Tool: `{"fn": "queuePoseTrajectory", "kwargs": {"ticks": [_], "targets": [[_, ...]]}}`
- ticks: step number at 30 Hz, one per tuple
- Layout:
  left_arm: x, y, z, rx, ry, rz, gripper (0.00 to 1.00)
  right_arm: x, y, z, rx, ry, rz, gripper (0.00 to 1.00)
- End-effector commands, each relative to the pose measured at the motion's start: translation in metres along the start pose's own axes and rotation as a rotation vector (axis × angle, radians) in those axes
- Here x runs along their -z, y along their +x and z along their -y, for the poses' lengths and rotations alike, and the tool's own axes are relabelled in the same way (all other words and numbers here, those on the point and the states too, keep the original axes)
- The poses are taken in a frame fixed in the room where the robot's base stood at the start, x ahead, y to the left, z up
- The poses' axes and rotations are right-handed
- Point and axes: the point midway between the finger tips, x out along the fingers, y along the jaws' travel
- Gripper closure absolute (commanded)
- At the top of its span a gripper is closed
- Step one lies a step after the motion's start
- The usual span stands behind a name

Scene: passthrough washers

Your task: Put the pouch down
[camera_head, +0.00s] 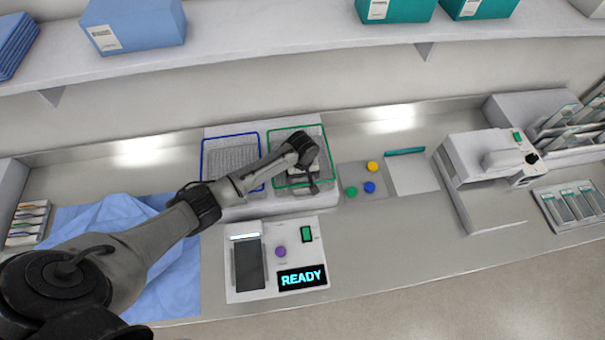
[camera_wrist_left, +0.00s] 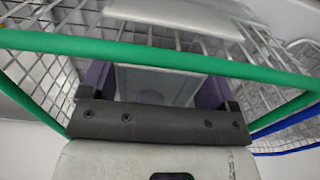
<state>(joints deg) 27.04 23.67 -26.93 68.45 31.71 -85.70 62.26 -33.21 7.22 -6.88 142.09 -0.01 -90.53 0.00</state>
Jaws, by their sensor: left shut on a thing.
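My left gripper (camera_head: 311,180) reaches in from the left over the green-rimmed wire basket (camera_head: 272,160) and points down into it. In the left wrist view my left gripper (camera_wrist_left: 155,95) has its purple-padded fingers inside the green rim (camera_wrist_left: 150,53). It is shut on a pale, flat pouch (camera_wrist_left: 160,82), seen between the fingers. The gripper's own body hides part of the pouch, and I cannot tell whether it touches the basket floor. My right gripper is not in view.
A blue-rimmed basket (camera_head: 203,160) stands left of the green one. In front is a white device reading READY (camera_head: 240,290). Right are a grey pad with coloured discs (camera_head: 357,172) and a white machine (camera_head: 465,160). Blue cloth (camera_head: 180,285) lies at left; a shelf (camera_head: 270,42) runs above.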

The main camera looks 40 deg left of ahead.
Motion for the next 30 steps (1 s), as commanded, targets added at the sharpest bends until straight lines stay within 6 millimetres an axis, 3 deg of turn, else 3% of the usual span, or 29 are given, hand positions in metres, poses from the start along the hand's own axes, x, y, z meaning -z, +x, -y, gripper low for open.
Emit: {"fn": "queuePoseTrajectory", "kwargs": {"ticks": [2,3,9,19,30], "targets": [[0.0,0.003,0.0,0.0,0.0,0.001,0.4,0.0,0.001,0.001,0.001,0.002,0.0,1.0],[0.0,0.003,0.0,0.0,0.0,0.0,0.17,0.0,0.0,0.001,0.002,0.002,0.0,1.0],[0.0,0.003,0.0,0.0,0.0,0.0,0.0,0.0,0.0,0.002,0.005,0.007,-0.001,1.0],[0.0,-0.005,0.0,0.0,0.001,0.0,0.0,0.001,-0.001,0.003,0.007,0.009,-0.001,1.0],[0.001,-0.07,-0.001,-0.003,0.001,-0.002,0.0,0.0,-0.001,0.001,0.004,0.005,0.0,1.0]]}}
